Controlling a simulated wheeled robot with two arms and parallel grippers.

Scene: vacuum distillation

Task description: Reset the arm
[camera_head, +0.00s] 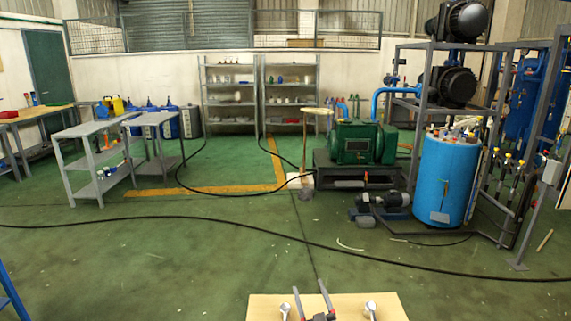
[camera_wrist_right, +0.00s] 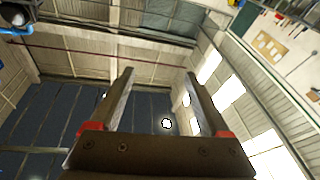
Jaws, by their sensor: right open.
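My right gripper (camera_head: 311,291) shows at the bottom middle of the head view, its two fingers pointing up and apart, with nothing between them. It is in front of a light wooden board (camera_head: 346,300). In the right wrist view the two fingers of the right gripper (camera_wrist_right: 158,75) stand wide apart and empty, with the roof and upper walls behind them. The wrist camera looks upward. My left gripper is in neither view.
Two small silver items (camera_head: 370,309) show at the board. A black cable (camera_head: 250,234) crosses the green floor. A blue tank (camera_head: 446,180) and a green pump (camera_head: 355,143) stand at the right. Grey tables (camera_head: 92,128) stand at the left. The middle floor is mostly clear.

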